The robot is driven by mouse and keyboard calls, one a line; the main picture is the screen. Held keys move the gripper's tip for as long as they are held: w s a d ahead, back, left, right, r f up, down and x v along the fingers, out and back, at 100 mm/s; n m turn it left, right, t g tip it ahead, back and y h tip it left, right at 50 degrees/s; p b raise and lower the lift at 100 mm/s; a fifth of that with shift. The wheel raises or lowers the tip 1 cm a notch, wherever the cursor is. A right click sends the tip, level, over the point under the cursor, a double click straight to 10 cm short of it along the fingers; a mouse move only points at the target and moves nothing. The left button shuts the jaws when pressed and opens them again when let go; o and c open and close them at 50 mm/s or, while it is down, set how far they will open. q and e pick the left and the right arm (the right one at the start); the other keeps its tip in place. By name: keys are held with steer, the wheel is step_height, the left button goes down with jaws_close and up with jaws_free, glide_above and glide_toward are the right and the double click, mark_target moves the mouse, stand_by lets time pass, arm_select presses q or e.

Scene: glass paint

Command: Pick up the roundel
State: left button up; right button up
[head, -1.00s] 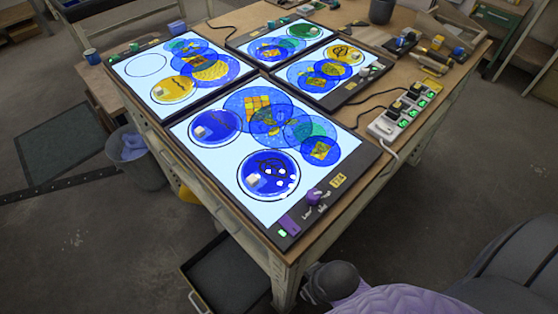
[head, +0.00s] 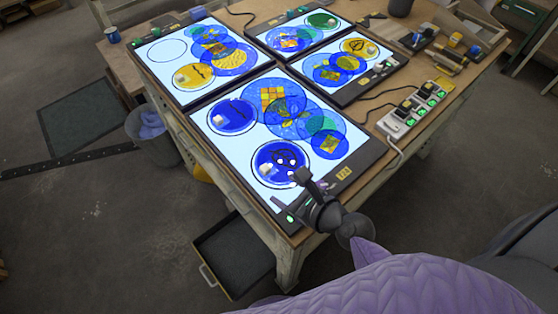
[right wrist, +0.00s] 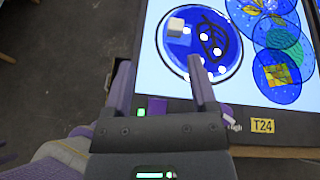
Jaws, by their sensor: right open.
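The nearest blue roundel (head: 279,158) lies flat in a dark ring on the lit near panel (head: 222,157), with a black leaf-like drawing, white spots and a pale block (head: 267,171). It also shows in the right wrist view (right wrist: 211,52), with its block (right wrist: 176,27). Another blue roundel (head: 233,117) lies behind it, and a yellow one (head: 193,77) lies on the far left panel. My right gripper (head: 288,188) is open and empty at the near panel's front edge. In the right wrist view, its fingers (right wrist: 158,66) point toward the roundel, short of its block. My left gripper is not seen.
Overlapping patterned discs (head: 275,98) cover the right of the near panel. A "T24" tag (head: 344,173) sits on its frame by my gripper. A power strip (head: 412,110) and cables lie to the right. An empty ring (head: 168,51) is on the far left panel.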

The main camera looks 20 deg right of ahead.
mark_target(267, 169)
steer(key=w+m, duration=0.1)
steer(key=w+d+f+m+t, duration=0.1)
steer(key=m, duration=0.1)
steer(key=shift+m+h, duration=0.3)
steer(key=shift+h, duration=0.1)
steer(key=b+x, duration=0.1)
steer(key=x, duration=0.1)
steer(key=b+x, duration=0.1)
steer(key=x, duration=0.2)
steer(key=b+x, duration=0.1)
steer(key=x, duration=0.2)
steer(key=shift+a+f, duration=0.1)
steer(key=shift+f, duration=0.3)
steer(key=shift+r, duration=0.1)
steer(key=shift+c, duration=0.6)
jaws_close()
